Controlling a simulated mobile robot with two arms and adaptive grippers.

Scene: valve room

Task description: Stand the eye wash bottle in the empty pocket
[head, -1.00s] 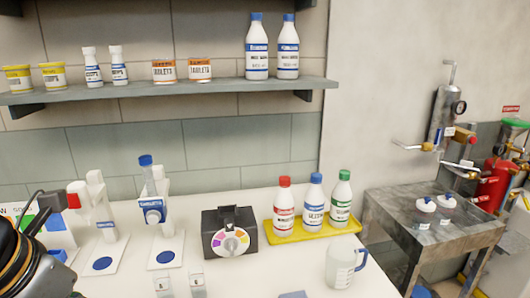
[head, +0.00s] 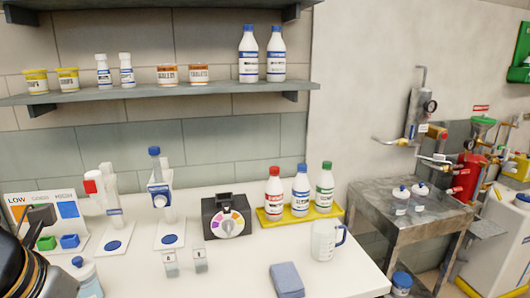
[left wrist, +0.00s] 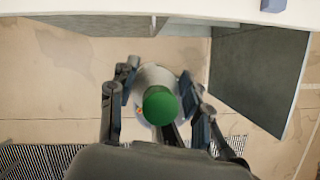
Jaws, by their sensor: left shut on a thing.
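A bottle with a round green cap (left wrist: 160,106) sits between the fingers of my left gripper (left wrist: 160,98) in the left wrist view. The gripper is shut on it. I look down on the cap, so the label is hidden, and I cannot read whether this is the eye wash bottle. Floor shows below it, so it is held clear of the counter. In the head view only dark parts of my left arm show at the lower left. My right gripper is not in view. I cannot make out an empty pocket in either view.
The white counter (head: 225,275) holds a yellow tray (head: 270,222) with three capped bottles, a clear jug (head: 325,240), a blue-grey cloth (head: 287,279) and a dark box with a colour dial (head: 226,216). A metal table (head: 385,212) stands right. A grey panel (left wrist: 262,75) borders the gripper's right.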

